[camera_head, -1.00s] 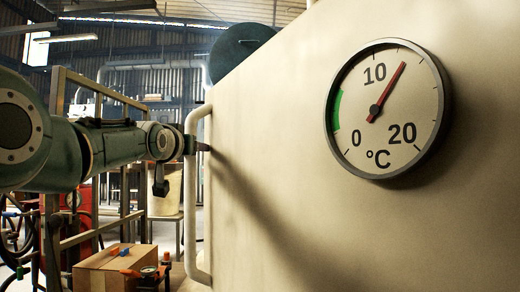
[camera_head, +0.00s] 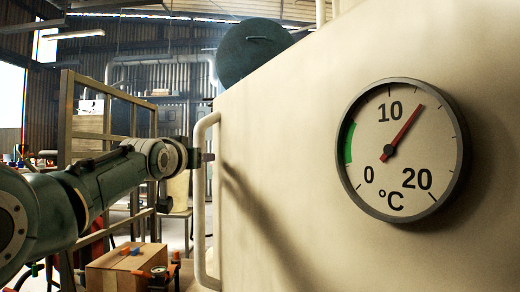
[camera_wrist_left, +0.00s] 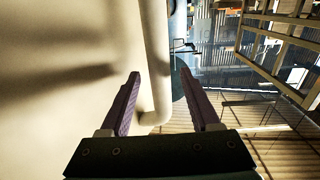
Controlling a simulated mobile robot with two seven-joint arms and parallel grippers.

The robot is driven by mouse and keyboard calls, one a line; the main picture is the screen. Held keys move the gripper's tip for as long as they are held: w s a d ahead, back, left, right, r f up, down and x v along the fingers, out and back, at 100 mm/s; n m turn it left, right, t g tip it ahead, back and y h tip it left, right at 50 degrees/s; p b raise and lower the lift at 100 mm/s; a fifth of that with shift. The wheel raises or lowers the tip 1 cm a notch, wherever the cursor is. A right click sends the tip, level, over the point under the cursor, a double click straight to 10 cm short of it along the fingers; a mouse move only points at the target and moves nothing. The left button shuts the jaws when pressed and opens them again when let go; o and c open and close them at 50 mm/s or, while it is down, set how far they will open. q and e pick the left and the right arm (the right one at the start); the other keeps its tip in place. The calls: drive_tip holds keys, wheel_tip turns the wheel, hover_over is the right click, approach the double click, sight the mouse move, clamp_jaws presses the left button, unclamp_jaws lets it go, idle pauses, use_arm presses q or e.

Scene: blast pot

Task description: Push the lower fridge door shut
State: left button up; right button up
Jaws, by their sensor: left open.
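A large cream fridge door (camera_head: 290,190) fills the right of the head view, with a round °C gauge (camera_head: 402,150) on it. I cannot tell from the pictures whether it is the lower door. A pale vertical bar handle (camera_head: 200,215) runs along its left edge. My left gripper (camera_head: 208,157) is at the handle's upper part, close to the door, its shadow on the panel. In the wrist view the left gripper (camera_wrist_left: 162,103) is open, with the handle (camera_wrist_left: 156,60) showing between its fingers; contact is unclear. My right gripper is not in view.
A cardboard box (camera_head: 118,268) with small coloured items on top stands left of the door. A metal frame (camera_head: 105,135) rises behind my left arm. Slatted floor (camera_wrist_left: 265,125) lies open at the right of the wrist view.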

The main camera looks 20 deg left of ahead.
use_arm(q)
drive_tip(key=p+v, duration=0.3)
drive_tip(key=v, duration=0.4)
drive_tip(key=shift+s+p, duration=0.3)
drive_tip(key=shift+p, duration=0.1)
idle(0.4)
